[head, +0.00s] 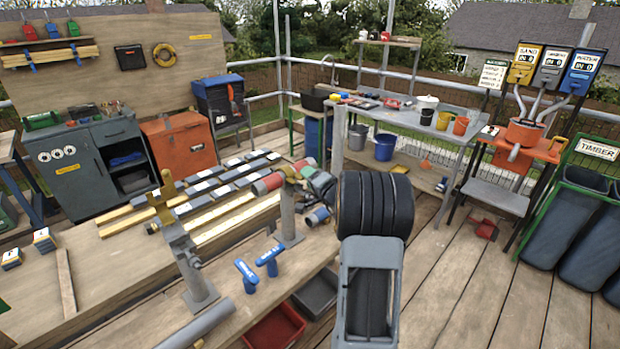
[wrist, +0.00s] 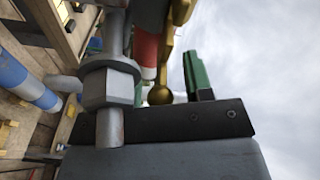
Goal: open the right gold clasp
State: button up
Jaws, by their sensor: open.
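The right gold clasp (head: 291,172) sits on top of the right grey post (head: 288,215), beside a red-and-grey roller, partly hidden. In the wrist view the gold clasp (wrist: 181,14) shows close up, with a round gold knob (wrist: 160,95) at its lower end. My gripper (wrist: 168,80) is open, with green fingers on a dark plate. The knob appears between the fingers; I cannot tell whether they touch it. A grey bolt and nut hide part of the near finger. In the head view my wrist mostly hides the gripper. The left gold clasp (head: 163,198) stands upright on the left post.
Battens and slates lie behind. Deck floor (head: 470,290) at the right is mostly clear.

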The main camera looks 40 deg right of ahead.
jog(key=shift+c, duration=0.3)
grip_shut()
dwell(0.3)
